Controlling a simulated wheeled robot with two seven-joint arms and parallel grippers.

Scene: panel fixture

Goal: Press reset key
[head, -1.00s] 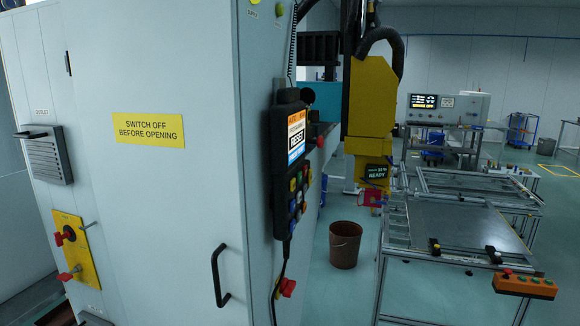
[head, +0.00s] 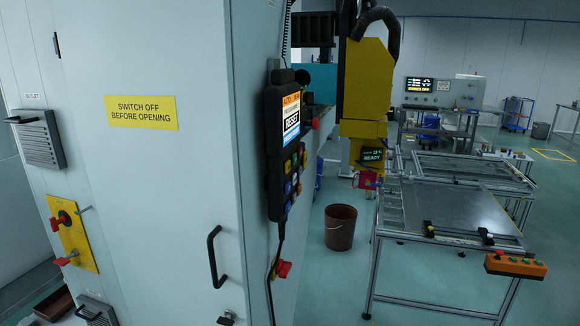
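A dark pendant panel (head: 275,150) hangs on the right-hand side of the pale grey cabinet, seen at a steep angle. I cannot tell which key is the reset key. Neither of my grippers is in view.
The cabinet (head: 150,200) fills the left, with a black door handle (head: 216,256) and a yellow switch plate (head: 72,232). A brown bucket (head: 340,228) stands on the floor beyond. A metal frame table (head: 455,210) with an orange button box (head: 515,265) is at right.

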